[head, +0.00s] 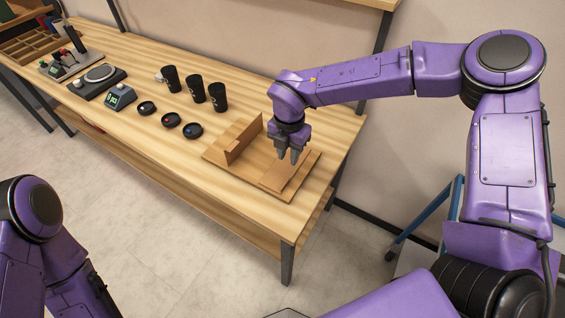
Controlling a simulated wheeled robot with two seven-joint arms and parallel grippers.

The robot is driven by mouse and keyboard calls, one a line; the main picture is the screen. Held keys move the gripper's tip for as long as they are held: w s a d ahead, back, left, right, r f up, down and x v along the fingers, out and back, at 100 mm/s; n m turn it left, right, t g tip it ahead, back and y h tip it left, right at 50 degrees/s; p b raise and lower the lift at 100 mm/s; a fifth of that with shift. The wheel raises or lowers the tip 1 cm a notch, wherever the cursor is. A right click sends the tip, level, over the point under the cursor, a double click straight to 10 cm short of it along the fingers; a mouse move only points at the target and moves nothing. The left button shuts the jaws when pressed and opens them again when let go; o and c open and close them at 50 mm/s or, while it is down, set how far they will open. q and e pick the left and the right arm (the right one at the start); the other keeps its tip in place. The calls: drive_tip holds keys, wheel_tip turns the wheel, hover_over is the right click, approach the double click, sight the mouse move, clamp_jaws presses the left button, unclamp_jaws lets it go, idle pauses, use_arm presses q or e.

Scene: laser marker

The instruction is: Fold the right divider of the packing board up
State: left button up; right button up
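The brown packing board (217,157) lies near the right end of the wooden table. Its left divider (244,139) stands up from the board. The right divider (277,177) lies low, flat or nearly flat, on the right part of the board; its exact tilt is too small to tell. My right gripper (288,155) points down just above the far end of the right divider. Its two fingers are apart with nothing seen between them. Whether a fingertip touches the divider cannot be told. My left arm shows at the lower left, but its gripper is out of view.
Three black cups (195,90) and three small dark dishes (171,120) stand left of the board. A scale (99,74), a small display device (120,96) and a wooden compartment tray (33,45) are farther left. The table's front right corner is clear.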

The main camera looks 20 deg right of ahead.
sight(288, 179)
drive_tip(key=f+p, duration=0.2)
drive_tip(key=f, duration=0.8)
drive_tip(key=shift+s+f, duration=0.1)
drive_tip(key=shift+s, duration=0.1)
drive_tip(key=shift+c, duration=0.3)
clamp_jaws()
idle(0.7)
